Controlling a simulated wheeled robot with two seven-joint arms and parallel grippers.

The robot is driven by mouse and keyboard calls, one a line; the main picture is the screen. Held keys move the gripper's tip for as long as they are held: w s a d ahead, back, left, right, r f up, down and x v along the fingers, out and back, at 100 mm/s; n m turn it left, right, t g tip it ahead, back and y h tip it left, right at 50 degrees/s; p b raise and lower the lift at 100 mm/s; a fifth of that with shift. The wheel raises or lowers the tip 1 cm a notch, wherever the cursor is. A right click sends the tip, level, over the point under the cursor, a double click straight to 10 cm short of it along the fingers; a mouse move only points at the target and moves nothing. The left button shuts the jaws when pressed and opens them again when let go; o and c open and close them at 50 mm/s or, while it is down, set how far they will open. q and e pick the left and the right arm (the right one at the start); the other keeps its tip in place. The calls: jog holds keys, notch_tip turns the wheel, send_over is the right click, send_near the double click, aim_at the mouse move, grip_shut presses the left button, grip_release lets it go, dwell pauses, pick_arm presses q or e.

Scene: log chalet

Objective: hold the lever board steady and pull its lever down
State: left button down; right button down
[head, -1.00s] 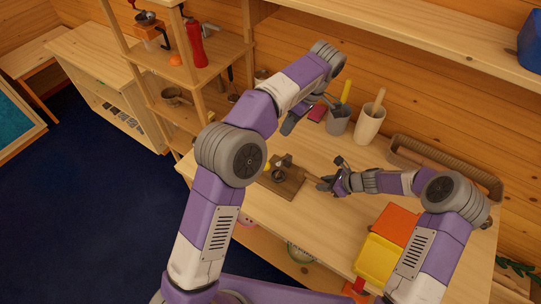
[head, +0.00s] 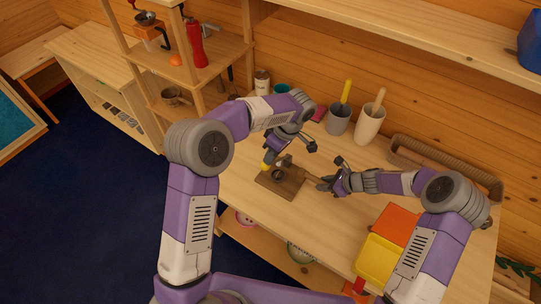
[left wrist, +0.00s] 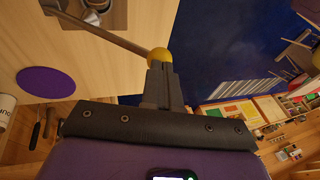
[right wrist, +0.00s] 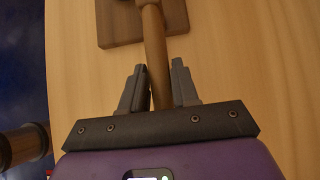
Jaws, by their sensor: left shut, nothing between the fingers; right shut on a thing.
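The lever board (head: 291,190) is a brown wooden plate lying on the table, with a wooden handle (head: 311,178) out to the right. My right gripper (head: 325,184) is shut on this handle (right wrist: 154,55), with a finger on each side. The lever is a thin rod (left wrist: 105,33) ending in a yellow knob (left wrist: 159,57). In the head view the knob (head: 266,166) is at the board's left. My left gripper (left wrist: 160,72) is shut and empty, fingertips right at the knob; I cannot tell whether they touch. The arm partly hides the knob in the head view.
Behind the board stand a grey cup (head: 338,122) and a cream cup (head: 369,127) with tools. A long brown basket (head: 440,160) lies at the back right. Orange (head: 397,223) and yellow (head: 378,258) trays lie at the front right. Shelves (head: 165,70) stand at the left.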

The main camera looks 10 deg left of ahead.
dwell(0.4)
pick_arm(q)
jog(key=shift+s+a+f+t, duration=0.25)
jog(key=shift+s+f+t, duration=0.15)
jog(key=shift+s+f, duration=0.15)
jog(key=s+a+f+t, duration=0.1)
jog(key=s+f, duration=0.2)
jog(key=f, duration=0.2)
jog(key=s+a+f+h, duration=0.1)
jog(key=s+f, duration=0.2)
jog(key=f, duration=0.3)
jog(key=shift+a+f+t, duration=0.2)
jog(key=shift+t, duration=0.2)
